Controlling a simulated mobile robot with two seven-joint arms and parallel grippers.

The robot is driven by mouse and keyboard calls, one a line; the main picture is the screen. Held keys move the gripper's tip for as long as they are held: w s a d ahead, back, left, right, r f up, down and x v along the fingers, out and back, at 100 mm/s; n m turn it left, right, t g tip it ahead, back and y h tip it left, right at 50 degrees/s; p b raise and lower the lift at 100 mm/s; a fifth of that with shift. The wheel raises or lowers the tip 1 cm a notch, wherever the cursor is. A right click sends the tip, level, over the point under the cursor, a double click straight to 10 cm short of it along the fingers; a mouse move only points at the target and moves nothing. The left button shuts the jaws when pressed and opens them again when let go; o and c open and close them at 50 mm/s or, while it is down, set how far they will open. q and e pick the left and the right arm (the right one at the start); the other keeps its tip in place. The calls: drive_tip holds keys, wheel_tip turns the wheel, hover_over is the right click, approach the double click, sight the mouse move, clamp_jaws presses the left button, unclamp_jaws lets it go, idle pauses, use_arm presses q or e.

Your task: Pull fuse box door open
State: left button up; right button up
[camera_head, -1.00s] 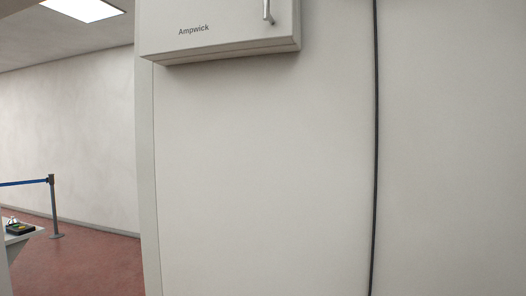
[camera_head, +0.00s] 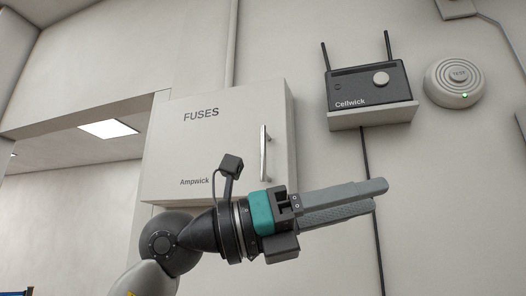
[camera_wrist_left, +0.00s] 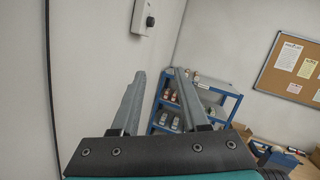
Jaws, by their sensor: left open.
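The fuse box (camera_head: 215,140) is a pale wall cabinet marked FUSES and Ampwick, in the head view. Its door looks shut. A silver vertical bar handle (camera_head: 264,153) sits near the door's right edge. My left gripper (camera_head: 382,194) is in front of and below the handle, pointing right, with its fingertips well to the right of the box. It is open and empty, and the handle is not between its fingers. In the left wrist view the two grey fingers (camera_wrist_left: 157,78) stand apart. The fuse box does not show there. My right gripper is not in view.
A black Cellwick router (camera_head: 370,88) stands on a small wall shelf (camera_head: 372,116) right of the box. A round TEST alarm (camera_head: 455,82) is beside it. A dark cable (camera_head: 373,165) runs down the wall. The left wrist view shows blue shelving (camera_wrist_left: 215,98) and a corkboard (camera_wrist_left: 290,68).

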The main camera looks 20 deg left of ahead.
use_arm(q)
drive_tip(key=a+r+t+y, duration=0.3)
drive_tip(key=t+y, duration=0.1)
drive_tip(key=n+t+y, duration=0.7)
drive_tip(key=n+y, duration=0.1)
drive_tip(key=y, duration=0.3)
approach(262, 146)
drive_tip(key=p+x, duration=0.5)
drive_tip(key=x, duration=0.5)
drive_tip(key=shift+w, duration=0.3)
clamp_jaws()
